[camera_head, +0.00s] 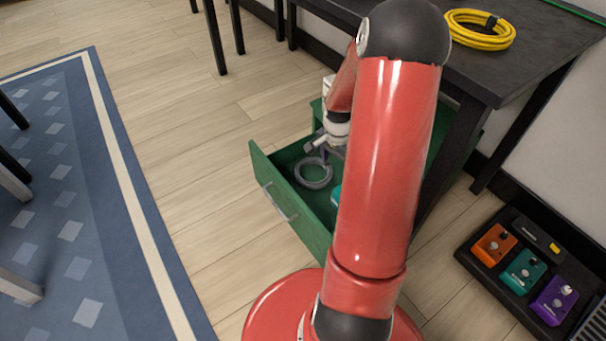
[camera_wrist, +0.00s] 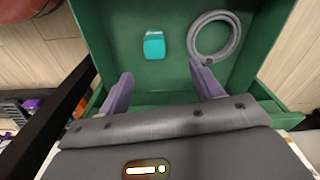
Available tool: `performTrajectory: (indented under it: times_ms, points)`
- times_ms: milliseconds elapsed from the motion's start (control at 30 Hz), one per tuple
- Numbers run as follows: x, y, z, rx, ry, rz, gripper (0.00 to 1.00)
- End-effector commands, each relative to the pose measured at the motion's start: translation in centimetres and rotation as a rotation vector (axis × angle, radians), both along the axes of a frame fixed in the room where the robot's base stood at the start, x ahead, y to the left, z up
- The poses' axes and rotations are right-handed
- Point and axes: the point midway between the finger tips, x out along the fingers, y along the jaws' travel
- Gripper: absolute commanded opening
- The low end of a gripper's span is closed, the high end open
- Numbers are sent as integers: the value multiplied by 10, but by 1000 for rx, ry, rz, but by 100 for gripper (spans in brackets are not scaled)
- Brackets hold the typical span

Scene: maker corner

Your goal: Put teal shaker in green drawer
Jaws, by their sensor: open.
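The green drawer (camera_head: 262,172) is pulled open under the dark table in the head view. The wrist view looks down into the drawer (camera_wrist: 115,60). The teal shaker (camera_wrist: 154,45) lies on the drawer floor, left of a grey coiled ring. Only a sliver of the shaker (camera_head: 336,194) shows in the head view, beside my red arm. My gripper (camera_wrist: 160,88) is open, its two fingers apart with nothing between them. The shaker is beyond the fingertips, apart from them. In the head view my gripper (camera_head: 318,143) is over the drawer, partly hidden by my arm.
A grey coiled ring (camera_wrist: 236,50) lies in the drawer; it also shows in the head view (camera_head: 300,176). A dark table (camera_head: 500,70) with a yellow cable coil (camera_head: 480,30) stands above. A pedal board (camera_head: 530,265) lies at right. Open wooden floor (camera_head: 200,200) is left of the drawer.

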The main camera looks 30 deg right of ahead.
Motion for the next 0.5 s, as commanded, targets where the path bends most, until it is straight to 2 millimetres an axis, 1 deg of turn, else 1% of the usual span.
performTrajectory:
  times_ms: [33, 67, 100, 167, 200, 267, 300, 367, 400, 467, 500]
  points:
    - [4, 16, 31, -38, -18, 83, 65]
    - [4, 25, 47, -55, -23, 132, 65]
    - [3, 38, 68, -77, -32, 197, 65]
    - [-1, 58, 96, -107, -46, 294, 65]
    - [-5, 72, 114, -126, -56, 357, 65]
    - [-14, 92, 140, -151, -74, 451, 65]
    - [-20, 107, 156, -167, -88, 514, 65]
    - [-33, 127, 177, -187, -111, 607, 65]
    - [-42, 141, 190, -200, -129, 671, 65]
    - [-57, 160, 208, -217, -159, 764, 65]
    - [-69, 173, 218, -228, -179, 828, 65]
